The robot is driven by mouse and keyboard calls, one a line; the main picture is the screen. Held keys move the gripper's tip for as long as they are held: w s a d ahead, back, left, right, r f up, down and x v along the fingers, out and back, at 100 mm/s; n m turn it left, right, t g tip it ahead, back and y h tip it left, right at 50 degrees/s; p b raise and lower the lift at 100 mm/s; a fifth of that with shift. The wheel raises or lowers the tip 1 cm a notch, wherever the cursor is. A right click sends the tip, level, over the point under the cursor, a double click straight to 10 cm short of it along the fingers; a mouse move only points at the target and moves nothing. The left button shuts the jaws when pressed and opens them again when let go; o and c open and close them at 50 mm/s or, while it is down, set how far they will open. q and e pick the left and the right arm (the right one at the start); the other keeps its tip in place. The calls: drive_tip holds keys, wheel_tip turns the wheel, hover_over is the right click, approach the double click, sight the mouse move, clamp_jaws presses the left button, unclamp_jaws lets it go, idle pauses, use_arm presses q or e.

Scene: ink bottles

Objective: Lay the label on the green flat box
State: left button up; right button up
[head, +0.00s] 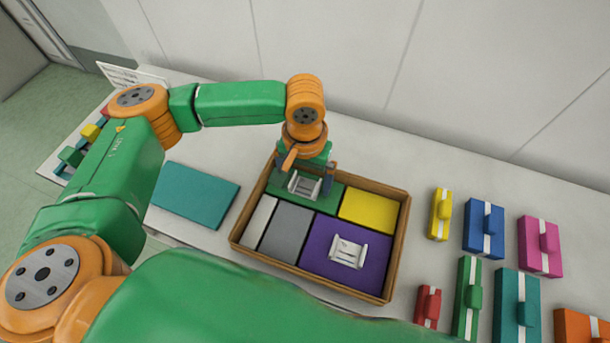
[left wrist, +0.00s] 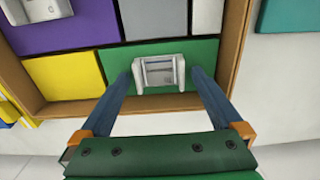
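The green flat box (head: 329,204) lies in the back left compartment of the wooden tray (head: 396,246). A pale grey label (head: 304,187) with raised ends lies on it. My left gripper (head: 302,176) is over the green box, its two fingers standing on either side of this label. In the left wrist view, narrow gaps show between the fingers and the label (left wrist: 159,75), with the green box (left wrist: 202,55) under it. A second, similar label (head: 347,252) lies on the purple flat box (head: 318,232). My right gripper does not show.
The tray also holds yellow (head: 369,210), grey (head: 286,232) and white (head: 260,220) flat boxes. A teal flat box (head: 195,193) lies left of the tray. Several coloured boxes with white bands, including a blue one (head: 484,229), stand to the right. A wall rises behind the table.

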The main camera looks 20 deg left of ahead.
sight(305, 187)
use_arm(q)
wheel_tip(305, 187, up, 12)
drive_tip(key=shift+r, duration=0.2)
drive_tip(key=shift+r+p, duration=0.1)
drive_tip(key=shift+p, duration=0.2)
